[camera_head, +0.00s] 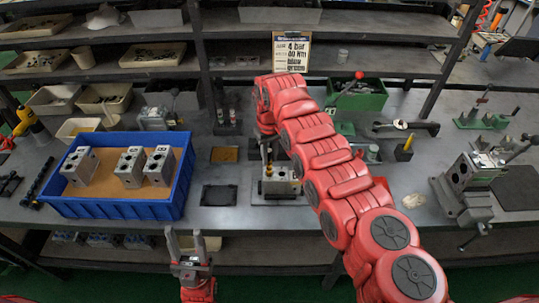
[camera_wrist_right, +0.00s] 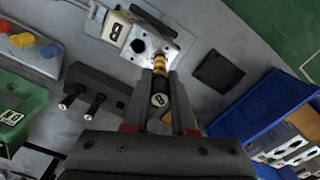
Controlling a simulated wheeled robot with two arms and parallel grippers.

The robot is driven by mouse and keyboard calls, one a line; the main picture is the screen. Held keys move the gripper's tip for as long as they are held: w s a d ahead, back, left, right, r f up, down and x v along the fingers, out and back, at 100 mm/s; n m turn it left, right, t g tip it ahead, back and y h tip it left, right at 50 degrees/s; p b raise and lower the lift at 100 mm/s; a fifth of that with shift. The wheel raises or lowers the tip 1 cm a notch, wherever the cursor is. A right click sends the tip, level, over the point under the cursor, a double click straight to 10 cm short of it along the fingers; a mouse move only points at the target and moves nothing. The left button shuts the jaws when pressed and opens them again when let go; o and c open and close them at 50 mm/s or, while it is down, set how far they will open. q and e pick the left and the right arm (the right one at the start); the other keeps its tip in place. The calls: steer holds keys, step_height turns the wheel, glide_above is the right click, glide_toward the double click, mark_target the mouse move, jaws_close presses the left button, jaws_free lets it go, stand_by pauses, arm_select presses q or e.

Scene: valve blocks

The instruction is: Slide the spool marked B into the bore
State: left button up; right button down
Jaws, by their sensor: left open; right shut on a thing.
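The spool (camera_wrist_right: 160,66), with brass-coloured and dark bands, is upright in my right gripper (camera_wrist_right: 161,92). Its pale end cap carries a dark mark that looks like a B. A grey valve block (camera_wrist_right: 146,40) lies just beyond the spool's lower end. I cannot tell whether the tip has entered the bore. My left gripper (camera_head: 190,243) is open and empty at the table's front edge.
A blue bin (camera_head: 120,205) with three blocks stands at the left. A dark rack (camera_wrist_right: 110,88) holds two black-handled spools. A green bin (camera_head: 358,97) stands behind my right arm. A vise-like fixture (camera_head: 470,185) is at the right. A dark mat (camera_head: 218,195) lies left of the block.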

steer(key=shift+f+b, duration=1.9)
steer(key=shift+f, duration=1.1)
steer(key=c, duration=0.7)
jaws_free()
steer(key=shift+o, duration=0.2)
steer(key=shift+r, duration=0.1)
step_height(320, 180, up, 11)
steer(key=shift+a+r+b, duration=0.1)
steer(key=shift+b, duration=1.1)
step_height(320, 180, up, 6)
steer(key=p, duration=0.4)
glide_above(270, 168)
steer(key=shift+w+a+f, duration=0.1)
steer(key=shift+w+f, duration=0.1)
steer(key=shift+w, duration=0.15)
steer(key=shift+r+p, duration=0.3)
steer(key=shift+f, duration=0.1)
